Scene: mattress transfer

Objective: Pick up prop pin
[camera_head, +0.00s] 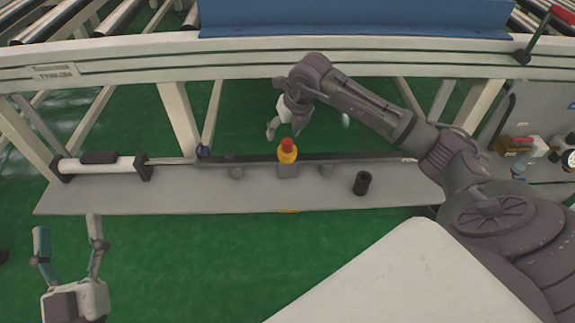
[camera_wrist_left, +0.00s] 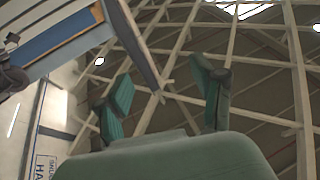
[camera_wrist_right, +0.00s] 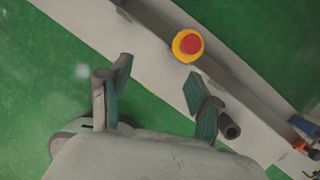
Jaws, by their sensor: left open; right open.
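A short black hollow cylinder (camera_head: 362,183), perhaps the prop pin, stands on the grey shelf (camera_head: 230,200) in the head view. It also shows in the right wrist view (camera_wrist_right: 230,129), just beyond the right finger. A red-topped yellow button (camera_head: 287,151) sits mid-shelf. My right gripper (camera_head: 286,126) is open and empty, pointing down behind the button and left of the cylinder. In the right wrist view my right gripper (camera_wrist_right: 158,72) has its fingers apart. My left gripper (camera_head: 66,225) is open and empty at the lower left, pointing up; its spread fingers show in the left wrist view (camera_wrist_left: 163,72).
A white beam (camera_head: 150,60) with a blue panel (camera_head: 350,18) runs above the shelf. A white-and-black actuator (camera_head: 100,165) lies at the shelf's left end. A grey panel with valves (camera_head: 530,145) is at right. Green floor (camera_head: 200,260) is open in front.

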